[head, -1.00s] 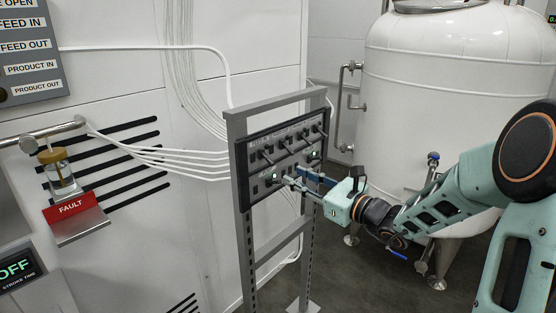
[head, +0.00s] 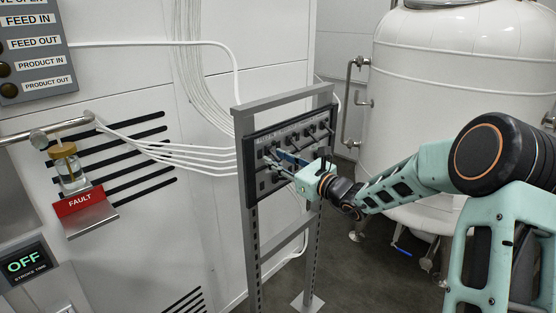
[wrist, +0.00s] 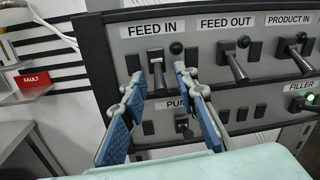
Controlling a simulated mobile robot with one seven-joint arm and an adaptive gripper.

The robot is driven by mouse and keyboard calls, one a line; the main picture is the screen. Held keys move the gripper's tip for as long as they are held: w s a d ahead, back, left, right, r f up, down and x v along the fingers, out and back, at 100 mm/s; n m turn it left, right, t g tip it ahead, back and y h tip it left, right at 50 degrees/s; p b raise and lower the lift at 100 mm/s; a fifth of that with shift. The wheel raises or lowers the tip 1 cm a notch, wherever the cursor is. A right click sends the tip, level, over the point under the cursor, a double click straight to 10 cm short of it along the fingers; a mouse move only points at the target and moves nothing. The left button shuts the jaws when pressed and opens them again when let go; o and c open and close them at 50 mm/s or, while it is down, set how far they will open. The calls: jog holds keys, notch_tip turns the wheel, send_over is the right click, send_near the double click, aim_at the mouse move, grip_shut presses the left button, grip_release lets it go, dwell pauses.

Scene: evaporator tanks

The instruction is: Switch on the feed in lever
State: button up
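The control panel (head: 250,182) is a dark-framed board on a grey metal stand. In the wrist view, the FEED IN lever (wrist: 158,75) is a dark handle under the FEED IN label (wrist: 155,28), sticking out and angled downward. The small round lamp (wrist: 176,47) beside it is dark green. My gripper (wrist: 161,80) is open, with one blue-padded finger on each side of the lever's handle; I cannot tell whether either finger touches it. In the head view my gripper (head: 283,160) is at the panel's front, hiding part of it.
The FEED OUT lever (wrist: 235,65) stands close to the right, with the PRODUCT IN lever (wrist: 302,58) beyond. A PUMP switch (wrist: 183,124) shows below, between the fingers. The FILLER lamp (wrist: 309,98) is brighter green. A white tank (head: 455,100) stands behind my arm.

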aim_at(278, 157)
grip_shut()
jog(key=shift+r+p, duration=0.2)
jog(key=shift+p, duration=0.25)
jog(key=r+g+h+p, duration=0.1)
jog(key=p, duration=0.3)
jog(key=shift+s+d+r+h, duration=0.1)
jog(key=shift+h, duration=0.2)
jog(key=p, duration=0.2)
jog(key=g+h+p, duration=0.1)
jog(key=p, duration=0.2)
jog(key=shift+r+g+h, duration=0.3)
jog(key=g+h+p, duration=0.1)
jog(key=h+p, duration=0.1)
jog(key=p, duration=0.1)
jog(key=shift+r+g, duration=0.15)
jog(key=shift+g, duration=0.25)
jog(key=shift+r+n+g+h+p, duration=0.15)
jog(key=shift+r+g+h+p, duration=0.1)
jog(key=shift+g+h, duration=0.4)
jog(key=shift+r+n+g+h+p, duration=0.2)
jog(key=shift+g+h, duration=0.25)
jog(key=shift+h, duration=0.3)
jog(key=shift+r+g+h, duration=0.1)
jog(key=shift+g+h, duration=0.2)
